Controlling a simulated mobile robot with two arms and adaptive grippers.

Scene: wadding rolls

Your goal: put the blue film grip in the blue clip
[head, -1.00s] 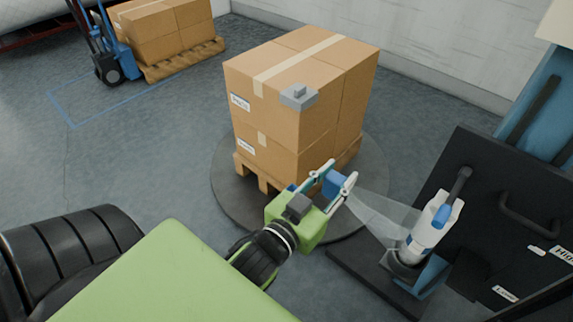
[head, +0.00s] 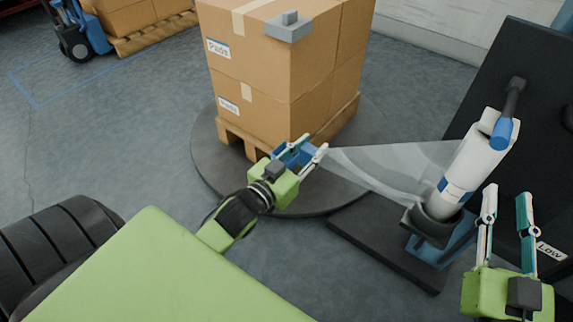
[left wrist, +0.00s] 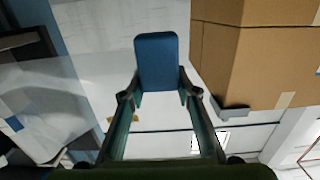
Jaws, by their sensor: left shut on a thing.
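My left gripper (head: 308,148) is shut on the blue film grip (head: 309,154), beside the lower part of the box stack. The grip fills the space between the fingertips in the left wrist view (left wrist: 157,62). Clear film (head: 395,165) runs from the grip to the white roll (head: 470,165) on the right. I cannot make out a blue clip for certain; a grey clip-like block (head: 289,27) sits on the top edge of the boxes. My right gripper (head: 506,195) is open and empty at the lower right, in front of the machine.
The stacked boxes (head: 250,75) stand on a wooden pallet (head: 240,142) on a round dark turntable (head: 207,165). A black machine panel (head: 530,90) stands right, with a blue-ended lever (head: 502,134) by the roll. A blue pallet truck (head: 85,35) is at the back left.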

